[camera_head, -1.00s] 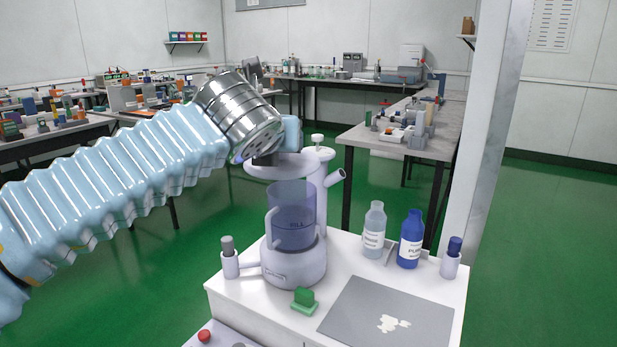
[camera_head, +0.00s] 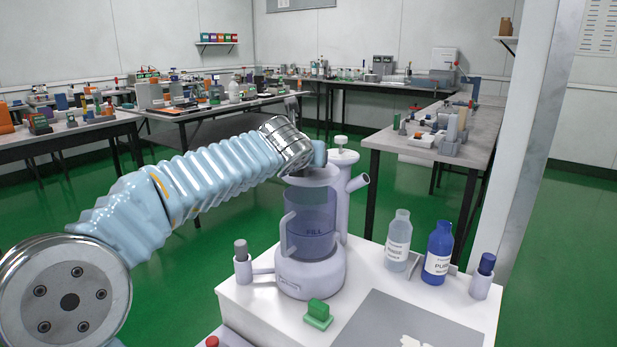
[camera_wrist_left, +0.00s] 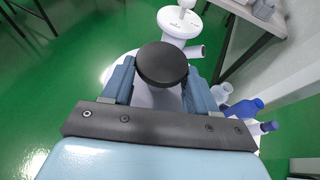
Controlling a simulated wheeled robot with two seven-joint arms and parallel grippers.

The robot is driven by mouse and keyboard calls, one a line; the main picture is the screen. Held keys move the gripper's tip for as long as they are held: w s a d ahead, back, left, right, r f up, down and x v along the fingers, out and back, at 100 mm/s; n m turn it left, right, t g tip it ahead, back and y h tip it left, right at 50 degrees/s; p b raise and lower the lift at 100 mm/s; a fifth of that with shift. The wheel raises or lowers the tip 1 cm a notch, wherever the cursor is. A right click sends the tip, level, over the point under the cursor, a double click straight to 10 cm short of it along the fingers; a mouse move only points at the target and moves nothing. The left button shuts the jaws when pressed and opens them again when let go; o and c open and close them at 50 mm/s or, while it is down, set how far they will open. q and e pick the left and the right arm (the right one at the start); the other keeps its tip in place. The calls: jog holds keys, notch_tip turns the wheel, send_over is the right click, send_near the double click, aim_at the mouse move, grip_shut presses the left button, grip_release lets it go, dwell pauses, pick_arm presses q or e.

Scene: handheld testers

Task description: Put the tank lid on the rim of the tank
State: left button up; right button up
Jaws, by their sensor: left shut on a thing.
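The tank (camera_head: 312,240) is a translucent blue cylinder with a FILL mark, upright in a pale base on the white bench. The pale round lid (camera_head: 311,175) is level over the tank's top, in line with the rim; I cannot tell whether it touches all round. My left gripper (camera_head: 308,162) comes in from the left, just above the lid. In the left wrist view my left gripper (camera_wrist_left: 160,86) is shut on the lid's round black knob (camera_wrist_left: 162,63), with a blue finger on each side. The rim is mostly hidden under the lid. My right gripper is not in view.
A pale column with an angled spout (camera_head: 357,183) stands close behind the tank at right. A grey-capped vial (camera_head: 242,265), a green block (camera_head: 318,313), a clear bottle (camera_head: 398,242), a blue bottle (camera_head: 438,252) and a blue-capped vial (camera_head: 483,275) stand around. A grey mat (camera_head: 400,325) lies in front.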

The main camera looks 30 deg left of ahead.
pick_arm(q)
jog(key=shift+w+a+f, duration=0.1)
jog(key=shift+w+f, duration=0.1)
jog(key=shift+f, duration=0.1)
notch_tip(320, 180, down, 3)
jog(key=shift+w+a+b, duration=0.15)
jog(key=shift+b, duration=0.8)
jog(key=shift+f, duration=0.2)
jog(key=shift+f+b, duration=0.35)
jog(key=shift+f, duration=0.2)
jog(key=o, duration=1.2)
